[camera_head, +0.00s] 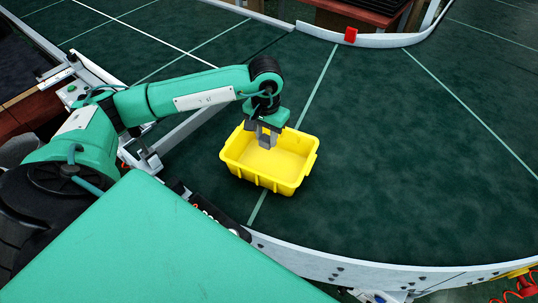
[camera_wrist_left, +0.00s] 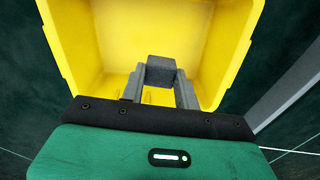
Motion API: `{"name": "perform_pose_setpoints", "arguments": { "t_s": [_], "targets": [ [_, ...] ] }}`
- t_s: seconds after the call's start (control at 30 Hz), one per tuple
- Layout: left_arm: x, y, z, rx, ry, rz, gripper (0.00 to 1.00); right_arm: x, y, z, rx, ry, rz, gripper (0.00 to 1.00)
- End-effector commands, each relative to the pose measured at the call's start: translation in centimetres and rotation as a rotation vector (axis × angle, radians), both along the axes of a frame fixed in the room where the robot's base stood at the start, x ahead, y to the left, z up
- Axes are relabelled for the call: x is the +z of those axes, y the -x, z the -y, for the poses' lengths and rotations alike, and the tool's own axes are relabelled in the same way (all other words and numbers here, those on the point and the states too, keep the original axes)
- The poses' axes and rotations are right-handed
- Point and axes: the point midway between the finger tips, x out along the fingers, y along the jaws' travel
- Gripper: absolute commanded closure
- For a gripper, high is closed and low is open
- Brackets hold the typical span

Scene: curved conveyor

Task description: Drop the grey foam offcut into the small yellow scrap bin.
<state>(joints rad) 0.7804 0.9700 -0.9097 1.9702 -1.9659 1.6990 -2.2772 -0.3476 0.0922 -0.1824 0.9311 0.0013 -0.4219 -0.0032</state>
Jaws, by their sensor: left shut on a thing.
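The small yellow scrap bin (camera_head: 272,178) stands on the dark green conveyor in the head view. It fills the upper part of the left wrist view (camera_wrist_left: 78,50) and its visible floor is bare. The grey foam offcut (camera_wrist_left: 161,70) is a small dark grey block between the two fingers in the left wrist view. My left gripper (camera_head: 266,141) points down over the back part of the bin. It is shut on the offcut (camera_wrist_left: 160,80). In the head view the offcut is hard to tell from the grey fingers. My right gripper is not in view.
The curved conveyor (camera_head: 400,160) is clear to the right of the bin. A pale metal rail (camera_head: 340,268) runs along its near edge. A red block (camera_head: 351,35) sits at the far rail.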

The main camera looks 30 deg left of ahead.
Motion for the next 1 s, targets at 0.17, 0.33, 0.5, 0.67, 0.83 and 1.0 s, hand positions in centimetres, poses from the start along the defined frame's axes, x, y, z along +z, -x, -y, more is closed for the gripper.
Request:
{"name": "perform_pose_setpoints", "arguments": {
  "t_s": [0.17,0.33,0.5,0.67,0.83,1.0],
  "targets": [
    [0.0,0.0,0.0,0.0,0.0,0.0,0.43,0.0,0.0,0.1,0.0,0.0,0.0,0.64],
    [0.0,0.0,0.0,0.0,0.0,0.0,0.43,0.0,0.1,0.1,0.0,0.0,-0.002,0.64],
    [0.4,0.0,0.0,0.0,0.0,0.001,0.43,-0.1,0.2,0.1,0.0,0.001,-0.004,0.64],
    [2.4,-0.1,0.0,0.0,0.0,0.004,0.43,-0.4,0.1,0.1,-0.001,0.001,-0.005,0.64],
    [6.3,-0.1,0.0,-0.001,0.0,0.007,0.43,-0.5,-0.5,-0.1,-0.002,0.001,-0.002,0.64],
    [9.9,-0.1,0.0,0.001,0.0,0.005,0.43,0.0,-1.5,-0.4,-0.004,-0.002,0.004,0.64]
  ]
}}
